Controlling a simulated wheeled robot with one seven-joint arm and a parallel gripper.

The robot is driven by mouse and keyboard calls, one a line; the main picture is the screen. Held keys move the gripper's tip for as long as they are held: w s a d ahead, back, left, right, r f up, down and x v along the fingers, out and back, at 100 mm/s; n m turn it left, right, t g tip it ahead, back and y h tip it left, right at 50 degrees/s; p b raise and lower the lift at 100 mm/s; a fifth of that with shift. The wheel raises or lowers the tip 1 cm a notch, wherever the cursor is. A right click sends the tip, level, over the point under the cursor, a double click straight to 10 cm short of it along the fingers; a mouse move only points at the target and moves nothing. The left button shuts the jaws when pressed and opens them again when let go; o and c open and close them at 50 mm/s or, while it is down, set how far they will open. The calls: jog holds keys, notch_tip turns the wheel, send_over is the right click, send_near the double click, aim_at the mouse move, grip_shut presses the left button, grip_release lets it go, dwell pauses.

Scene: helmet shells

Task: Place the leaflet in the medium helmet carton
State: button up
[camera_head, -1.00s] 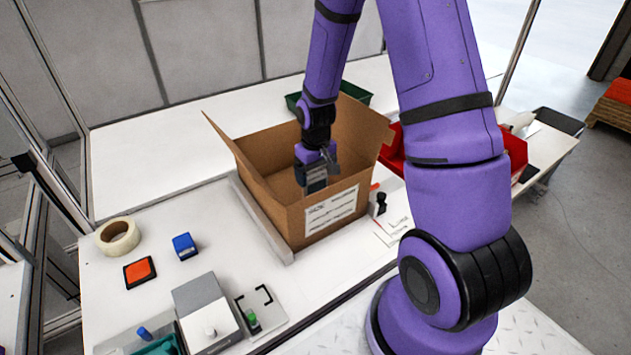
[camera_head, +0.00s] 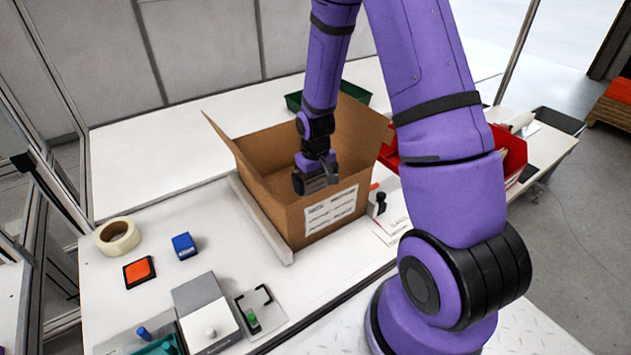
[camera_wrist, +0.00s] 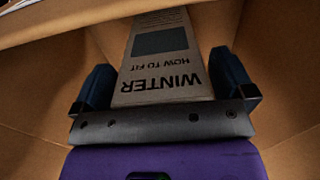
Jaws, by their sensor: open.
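The medium helmet carton (camera_head: 268,202) stands open on the bench with its flaps spread and a white label on its front. My gripper (camera_head: 316,186) is over the carton's opening near the front wall, pointing down. In the wrist view my gripper (camera_wrist: 165,84) has its two dark fingers wide apart. The leaflet (camera_wrist: 160,75), tan with the words "WINTER" and "HOW TO FIT" and a dark panel, shows between them with a gap on each side. Carton walls surround it in that view. I cannot tell what the leaflet rests on. It is hidden in the head view.
A red bin (camera_head: 511,150) and papers (camera_head: 393,229) are to the carton's right, and a green tray (camera_head: 357,92) is behind. A tape roll (camera_head: 117,236), an orange pad (camera_head: 139,271) and a blue box (camera_head: 184,245) lie left. The back left bench is clear.

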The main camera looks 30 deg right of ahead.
notch_tip(320, 180, up, 12)
jog(key=shift+r, duration=0.2)
jog(key=s+a+r+t, duration=0.2)
jog(key=s+a+r, duration=0.1)
jog(key=s+r, duration=0.55)
jog(key=s+a+r+t, duration=0.25)
jog(key=s+r, duration=0.25)
jog(key=r, duration=0.7)
jog(key=s+a+r, duration=0.2)
jog(key=s+r, duration=0.2)
jog(key=s, duration=0.5)
jog(key=shift+s+t, duration=0.25)
jog(key=shift+t, duration=0.2)
